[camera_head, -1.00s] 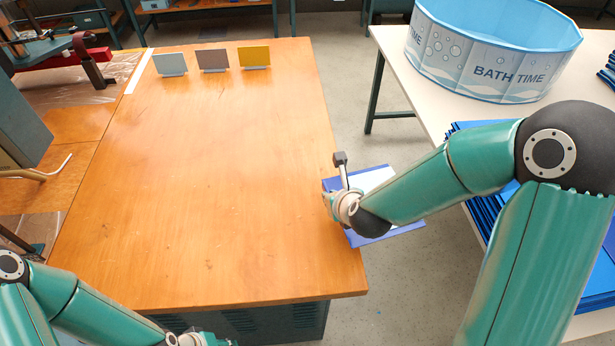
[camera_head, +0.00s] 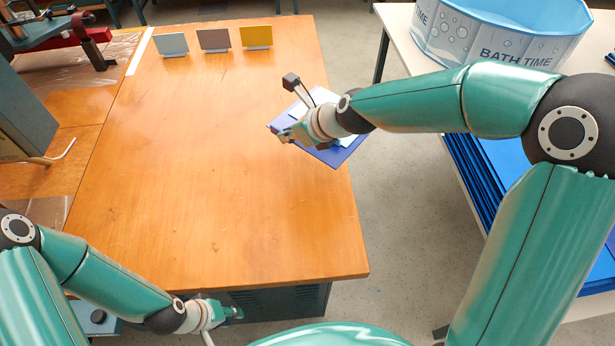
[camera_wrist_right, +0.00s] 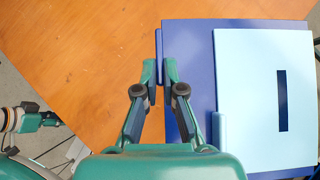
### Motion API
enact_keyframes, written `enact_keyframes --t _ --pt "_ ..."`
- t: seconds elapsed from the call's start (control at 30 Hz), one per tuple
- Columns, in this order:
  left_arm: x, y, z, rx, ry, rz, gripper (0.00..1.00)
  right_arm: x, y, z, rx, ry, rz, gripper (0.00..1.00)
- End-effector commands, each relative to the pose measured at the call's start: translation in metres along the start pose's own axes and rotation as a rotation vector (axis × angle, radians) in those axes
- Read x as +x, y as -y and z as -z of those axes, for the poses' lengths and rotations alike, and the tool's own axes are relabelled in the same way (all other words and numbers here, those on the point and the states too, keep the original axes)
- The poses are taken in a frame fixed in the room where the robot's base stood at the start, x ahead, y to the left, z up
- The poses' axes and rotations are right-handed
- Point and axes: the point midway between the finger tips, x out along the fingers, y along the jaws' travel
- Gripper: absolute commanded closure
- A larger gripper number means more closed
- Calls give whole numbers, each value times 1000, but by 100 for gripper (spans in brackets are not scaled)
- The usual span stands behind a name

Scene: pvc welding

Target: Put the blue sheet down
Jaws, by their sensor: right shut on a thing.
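My right gripper (camera_head: 287,136) is shut on the edge of the blue sheet (camera_head: 334,154). The dark blue sheet also shows in the right wrist view (camera_wrist_right: 203,70), with a smaller pale blue panel (camera_wrist_right: 250,100) with a dark slot lying against it. In the head view the sheet overlaps the right edge of the wooden table (camera_head: 210,190); its height above the table is hard to tell. The right arm partly hides it. My left gripper (camera_head: 227,312) is low, by the table's front edge, with no sheet visible at it; its fingers are too small to read.
Grey-blue (camera_head: 172,44), brown (camera_head: 214,40) and yellow (camera_head: 256,37) plates stand at the table's back left. The middle of the table is clear. A white table at right carries a "BATH TIME" tub (camera_head: 490,40) and a stack of blue sheets (camera_head: 500,165).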

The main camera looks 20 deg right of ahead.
Motion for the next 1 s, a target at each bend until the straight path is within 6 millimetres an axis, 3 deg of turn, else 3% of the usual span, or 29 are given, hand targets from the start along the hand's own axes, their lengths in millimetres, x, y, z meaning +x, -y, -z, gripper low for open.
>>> enact_keyframes --t 0.03,0.53,1.0 --pt "14 5 0 0 0 0 67 12 0 11 0 -2 -1 100" --pt "108 39 0 0 1 0 67 90 -2 89 0 -1 1 100" --pt "140 50 1 0 0 0 67 116 -3 114 0 -1 1 100"
